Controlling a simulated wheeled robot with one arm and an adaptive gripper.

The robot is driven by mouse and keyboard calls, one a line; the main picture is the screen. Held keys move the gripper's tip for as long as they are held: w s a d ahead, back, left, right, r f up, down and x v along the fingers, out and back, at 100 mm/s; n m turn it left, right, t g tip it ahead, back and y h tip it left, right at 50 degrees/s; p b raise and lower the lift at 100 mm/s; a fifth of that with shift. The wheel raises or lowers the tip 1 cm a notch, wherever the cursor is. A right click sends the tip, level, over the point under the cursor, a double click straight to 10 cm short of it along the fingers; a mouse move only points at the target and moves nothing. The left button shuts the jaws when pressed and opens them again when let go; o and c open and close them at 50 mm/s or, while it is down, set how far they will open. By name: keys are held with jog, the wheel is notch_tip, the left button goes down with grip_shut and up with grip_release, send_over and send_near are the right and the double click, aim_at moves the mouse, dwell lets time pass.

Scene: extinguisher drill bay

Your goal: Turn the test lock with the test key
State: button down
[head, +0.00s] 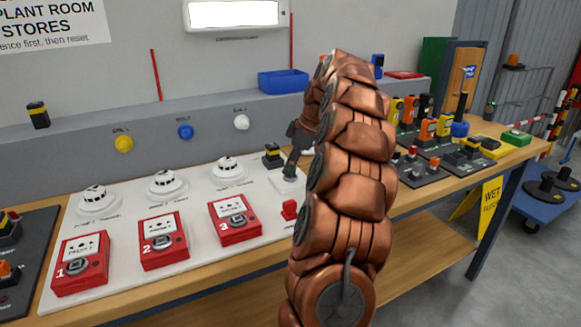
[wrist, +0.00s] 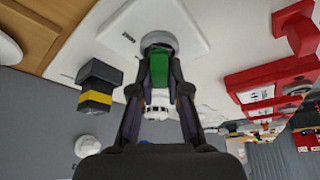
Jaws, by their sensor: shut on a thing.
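My gripper (wrist: 157,84) is shut on the green test key (wrist: 159,66), with a dark finger on each side of it. The key's far end meets the round grey face of the test lock (wrist: 158,40), on a white plate. I cannot tell how deep the key sits or how far it is turned. In the head view my gripper (head: 291,164) points down at the lock's white plate (head: 285,186), at the right of the white board. My copper arm hides part of that area, and the key is hard to make out there.
A black and yellow block (head: 273,155) stands close behind the lock, and a small red part (head: 289,210) is in front. Red call points (head: 233,219) and white detectors (head: 229,170) stand to the left. Several tools stand on dark trays (head: 425,172) to the right.

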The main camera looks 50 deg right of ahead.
jog(key=shift+f, duration=0.1)
dwell(0.3)
jog(key=shift+n+g+y, duration=0.3)
jog(key=shift+n+y, duration=0.1)
jog(key=shift+n, duration=1.5)
jog(key=shift+g, duration=0.3)
jog(key=shift+n+g+y+p, duration=0.35)
jog(key=shift+n+p, duration=0.95)
jog(key=shift+p, duration=0.5)
jog(key=shift+n+g+y+p, duration=0.2)
jog(key=shift+n+g+p, duration=0.35)
jog(key=shift+n+p, duration=1.1)
jog(key=shift+n+g+y+p, duration=0.15)
jog(key=shift+n+g+p, duration=0.35)
jog(key=shift+n+p, duration=1.15)
jog(key=shift+m+p, duration=0.5)
jog(key=shift+m, duration=0.1)
jog(key=c, duration=1.1)
grip_release()
